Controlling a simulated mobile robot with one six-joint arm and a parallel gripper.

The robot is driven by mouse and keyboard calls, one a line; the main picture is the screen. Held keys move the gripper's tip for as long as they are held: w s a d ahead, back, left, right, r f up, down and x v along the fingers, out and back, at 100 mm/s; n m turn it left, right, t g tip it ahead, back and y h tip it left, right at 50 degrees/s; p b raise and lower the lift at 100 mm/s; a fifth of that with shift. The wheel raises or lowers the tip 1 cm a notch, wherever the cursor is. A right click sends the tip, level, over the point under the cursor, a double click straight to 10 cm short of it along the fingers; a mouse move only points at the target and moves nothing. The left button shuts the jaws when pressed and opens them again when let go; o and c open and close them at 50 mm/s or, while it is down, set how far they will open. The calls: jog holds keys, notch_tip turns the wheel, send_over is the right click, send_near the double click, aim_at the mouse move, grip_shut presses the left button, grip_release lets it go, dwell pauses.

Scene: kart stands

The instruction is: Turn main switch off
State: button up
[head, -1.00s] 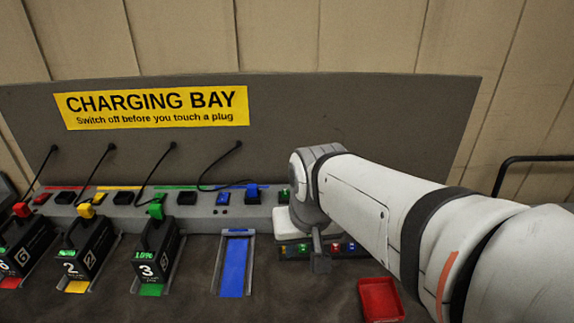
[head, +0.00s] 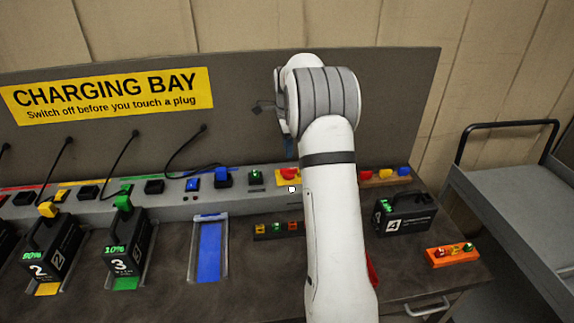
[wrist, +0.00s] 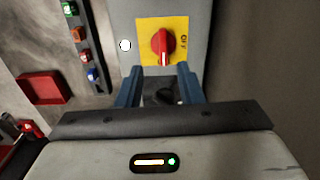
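The main switch is a red rotary knob (wrist: 163,45) on a yellow plate (wrist: 146,28) in the wrist view. Its white mark points down the picture, towards my gripper; the word OFF stands sideways at the plate's right. In the head view the red knob (head: 288,173) shows on the grey ledge, partly beside my arm. My gripper (wrist: 162,76) is open, its two blue fingers apart just below the plate in the wrist view, with no part of the knob between them.
A small white round light (wrist: 125,45) sits beside the plate. A strip of coloured buttons (wrist: 80,40) and a red tray (wrist: 42,88) lie left in the wrist view.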

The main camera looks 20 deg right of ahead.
aim_at(289, 172)
jog(key=shift+w+d+f, duration=0.2)
jog(key=shift+d+f, duration=0.05)
jog(key=shift+f, duration=0.15)
jog(key=shift+f+m, duration=0.3)
jog(key=shift+f, duration=0.05)
notch_tip(289, 172, down, 7)
jog(key=shift+r+p, duration=0.1)
jog(key=shift+p, duration=0.55)
jog(key=shift+c, duration=0.3)
grip_shut()
